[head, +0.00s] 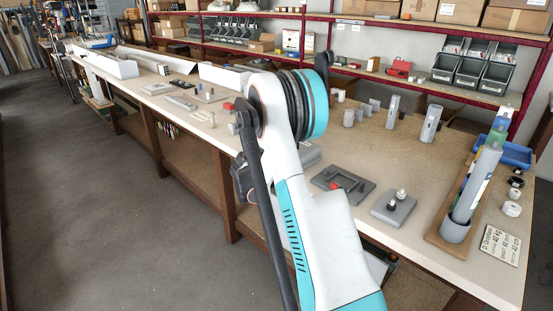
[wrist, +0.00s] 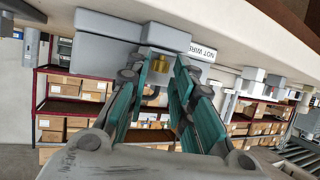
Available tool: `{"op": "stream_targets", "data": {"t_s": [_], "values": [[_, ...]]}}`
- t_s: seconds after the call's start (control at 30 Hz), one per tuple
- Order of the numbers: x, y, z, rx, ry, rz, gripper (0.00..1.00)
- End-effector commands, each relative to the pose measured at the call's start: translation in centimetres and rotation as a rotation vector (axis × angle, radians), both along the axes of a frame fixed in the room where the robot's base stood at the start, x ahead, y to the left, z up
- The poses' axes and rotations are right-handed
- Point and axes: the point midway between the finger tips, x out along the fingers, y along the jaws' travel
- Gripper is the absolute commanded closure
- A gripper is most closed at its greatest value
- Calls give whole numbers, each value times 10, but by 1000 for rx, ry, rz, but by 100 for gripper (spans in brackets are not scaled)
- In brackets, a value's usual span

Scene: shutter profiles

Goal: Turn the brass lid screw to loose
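In the wrist view, which is upside down, a grey box (wrist: 105,45) hangs from the pale bench top with a white "NOT WIRED" label (wrist: 202,52) beside it. A smaller brass piece (wrist: 160,64), which looks like the lid screw, shows between the fingertips. My gripper (wrist: 164,62) has its two teal fingers apart, one on each side of this piece. I cannot tell whether either finger touches it. The head view shows my arm but hides my gripper and the brass parts.
The workbench (head: 430,250) holds a dark tray (head: 342,185), a grey plate with knobs (head: 393,207) and a grey tube in a holder (head: 475,185). White profiles (head: 105,65) lie at the far left. Shelves with cartons stand behind. The floor at left is clear.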

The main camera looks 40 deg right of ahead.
Motion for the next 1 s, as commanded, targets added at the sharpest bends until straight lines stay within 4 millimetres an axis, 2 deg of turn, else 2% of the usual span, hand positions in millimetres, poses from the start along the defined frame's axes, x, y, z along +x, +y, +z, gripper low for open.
{"op": "stream_targets", "data": {"t_s": [0.17, 0.4, 0.6, 0.77, 1.0], "values": [[-8, 21, 10, 0, 0, 1, 78], [-26, 64, 29, 0, 0, 3, 78], [-37, 89, 40, 0, 0, 1, 78], [-41, 99, 44, 0, 0, 1, 78], [-41, 100, 45, 0, 0, 0, 78]]}}
